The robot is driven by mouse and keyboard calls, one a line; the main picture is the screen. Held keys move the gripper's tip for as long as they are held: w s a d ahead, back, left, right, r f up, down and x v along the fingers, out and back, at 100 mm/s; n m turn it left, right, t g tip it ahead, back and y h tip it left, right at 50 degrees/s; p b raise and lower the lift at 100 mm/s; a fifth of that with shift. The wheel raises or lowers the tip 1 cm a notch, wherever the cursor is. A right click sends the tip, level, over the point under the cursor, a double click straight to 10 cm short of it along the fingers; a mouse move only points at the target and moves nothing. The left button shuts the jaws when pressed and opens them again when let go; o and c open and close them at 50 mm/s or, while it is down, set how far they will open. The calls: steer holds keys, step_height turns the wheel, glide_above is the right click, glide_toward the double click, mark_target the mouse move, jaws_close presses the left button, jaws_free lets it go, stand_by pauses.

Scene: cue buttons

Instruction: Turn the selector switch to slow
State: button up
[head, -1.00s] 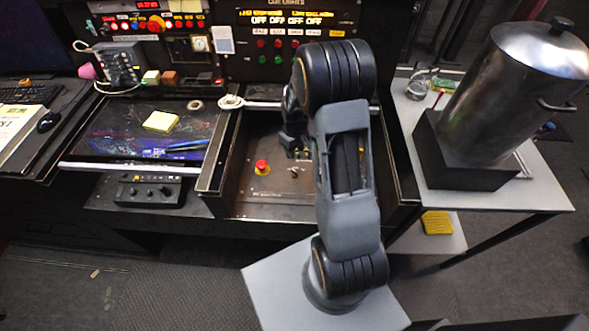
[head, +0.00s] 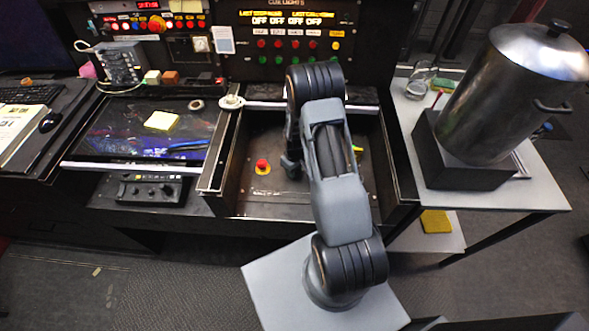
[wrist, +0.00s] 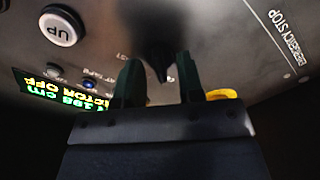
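In the wrist view a dark, blurred knob with a narrow lower tip (wrist: 157,35), apparently the selector switch, stands out from the grey panel (wrist: 215,25). My gripper (wrist: 159,62) is open, its two dark green fingers apart. The knob's lower tip lies between the fingertips in the picture; I see gaps at its sides and cannot tell contact. The switch's labels are blurred or hidden, so its setting cannot be read. In the head view my arm hides the switch, and my gripper (head: 291,166) shows only partly, low inside the open console box.
The wrist view shows a white UP button (wrist: 60,27), a lit display (wrist: 60,95) and a yellow ring part (wrist: 222,94). The console box's left wall (head: 222,150) stands close by.

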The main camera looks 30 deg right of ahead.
jaws_close()
stand_by(0.5)
steer(key=m+b, duration=0.3)
steer(key=shift+f+m, duration=0.15)
steer(key=shift+m, duration=0.15)
steer(key=shift+m+b, duration=1.3)
steer(key=shift+m, duration=1.3)
steer(key=shift+r, duration=0.2)
jaws_free()
